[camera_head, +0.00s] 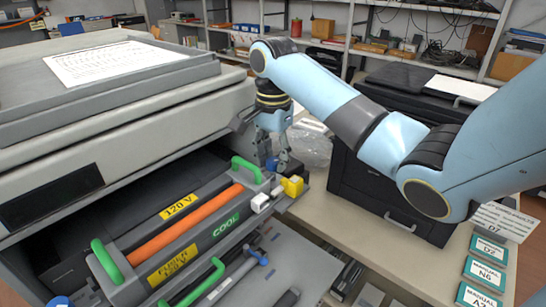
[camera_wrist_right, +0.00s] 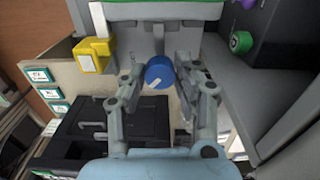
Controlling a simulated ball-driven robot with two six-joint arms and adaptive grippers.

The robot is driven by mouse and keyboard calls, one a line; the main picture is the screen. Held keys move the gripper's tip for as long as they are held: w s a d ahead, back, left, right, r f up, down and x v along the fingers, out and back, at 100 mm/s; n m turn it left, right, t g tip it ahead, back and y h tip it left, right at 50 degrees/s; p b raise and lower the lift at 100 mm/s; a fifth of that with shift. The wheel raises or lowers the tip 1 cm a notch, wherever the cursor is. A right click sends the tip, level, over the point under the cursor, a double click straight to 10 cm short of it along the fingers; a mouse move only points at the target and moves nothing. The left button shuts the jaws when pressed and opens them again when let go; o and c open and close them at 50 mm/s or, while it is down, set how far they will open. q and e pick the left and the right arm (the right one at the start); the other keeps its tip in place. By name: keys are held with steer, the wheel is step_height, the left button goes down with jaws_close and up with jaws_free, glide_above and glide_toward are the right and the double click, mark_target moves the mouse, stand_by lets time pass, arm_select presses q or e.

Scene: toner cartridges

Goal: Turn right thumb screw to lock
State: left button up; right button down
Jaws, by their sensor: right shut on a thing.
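The right thumb screw (camera_wrist_right: 160,72) is a round blue knob with a small white mark, seen end-on in the wrist view. My right gripper (camera_wrist_right: 162,84) has a finger on each side of it and is shut on it. In the head view my right gripper (camera_head: 272,160) reaches down to the right end of the fuser unit (camera_head: 222,211), and the screw is mostly hidden there by the fingers. The unit has an orange roller, green handles and a green COOL label. A blue knob (camera_head: 60,301) shows at the lower left edge. My left gripper is out of view.
A yellow block (camera_head: 292,186) sits close beside my right gripper; it also shows in the wrist view (camera_wrist_right: 94,55). The printer body (camera_head: 110,112) rises to the left. A black cabinet (camera_head: 392,190) and manuals (camera_head: 484,272) stand at the right.

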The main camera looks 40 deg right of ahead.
steer(key=shift+m, duration=0.3)
steer(key=c, duration=1)
jaws_free()
steer(key=shift+d, duration=0.1)
